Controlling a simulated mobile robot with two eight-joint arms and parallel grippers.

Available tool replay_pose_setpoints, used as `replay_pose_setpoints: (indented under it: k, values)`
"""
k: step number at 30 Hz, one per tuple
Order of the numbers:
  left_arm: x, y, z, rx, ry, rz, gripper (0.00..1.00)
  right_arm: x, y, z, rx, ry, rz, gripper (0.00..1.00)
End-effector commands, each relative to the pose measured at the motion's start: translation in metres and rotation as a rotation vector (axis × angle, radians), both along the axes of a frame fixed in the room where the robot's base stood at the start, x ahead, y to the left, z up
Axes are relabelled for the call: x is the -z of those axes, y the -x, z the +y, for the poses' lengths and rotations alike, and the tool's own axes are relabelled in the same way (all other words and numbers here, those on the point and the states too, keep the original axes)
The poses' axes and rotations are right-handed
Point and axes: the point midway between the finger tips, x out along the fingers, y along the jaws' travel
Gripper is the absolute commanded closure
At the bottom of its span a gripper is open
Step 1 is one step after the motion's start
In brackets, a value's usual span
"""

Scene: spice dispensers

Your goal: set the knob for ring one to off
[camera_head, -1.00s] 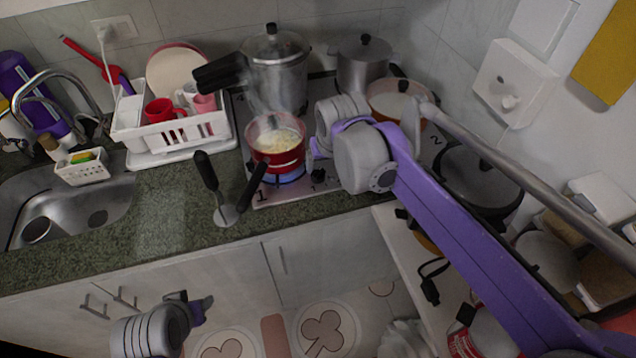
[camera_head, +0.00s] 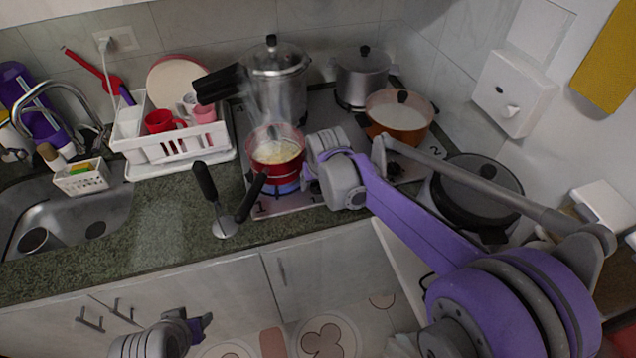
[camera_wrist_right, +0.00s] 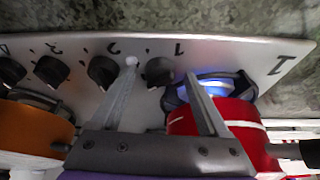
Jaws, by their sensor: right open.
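The stove's front panel (camera_wrist_right: 225,53) carries a row of black knobs. The knob for ring one (camera_wrist_right: 159,71), by the printed "1", sits between the fingertips of my open right gripper (camera_wrist_right: 160,69). I cannot tell whether the fingers touch it. The red pot (camera_head: 277,150) stands on ring one, with a blue flame (camera_wrist_right: 215,87) lit under it. In the head view, my right wrist hides the knob and the right fingertips. My left gripper (camera_head: 195,325) is low in the head view, away from the stove; its jaw opening is unclear.
A neighbouring knob (camera_wrist_right: 103,71) is close beside my left-hand finger in the wrist view. An orange pot (camera_head: 400,118), a pressure cooker (camera_head: 277,75) and a grey pot (camera_head: 362,78) stand on the stove. A black-handled utensil (camera_head: 225,225) rests at the counter's front, left of my right wrist.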

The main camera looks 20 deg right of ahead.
Motion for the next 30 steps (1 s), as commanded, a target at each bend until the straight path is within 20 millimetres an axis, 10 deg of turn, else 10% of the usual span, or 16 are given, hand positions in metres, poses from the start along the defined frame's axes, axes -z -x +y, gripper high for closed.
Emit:
replay_pose_setpoints:
  k: [7,20,30]
  values:
    - [-0.0001,0.0,0.0,0.0,0.0,0.0,0.5,0.0003,-0.0002,-0.0001,0.0,0.0,0.0,0.24]
    - [0.0,0.0,0.0,0.0,0.0,0.0,0.5,0.0001,-0.0003,-0.0001,0.0,0.0,0.0,1.0]
    - [0.0009,0.0003,0.0,0.0,0.0,0.001,0.5,0.0001,-0.0001,-0.0011,-0.039,0.0,0.0,1.0]
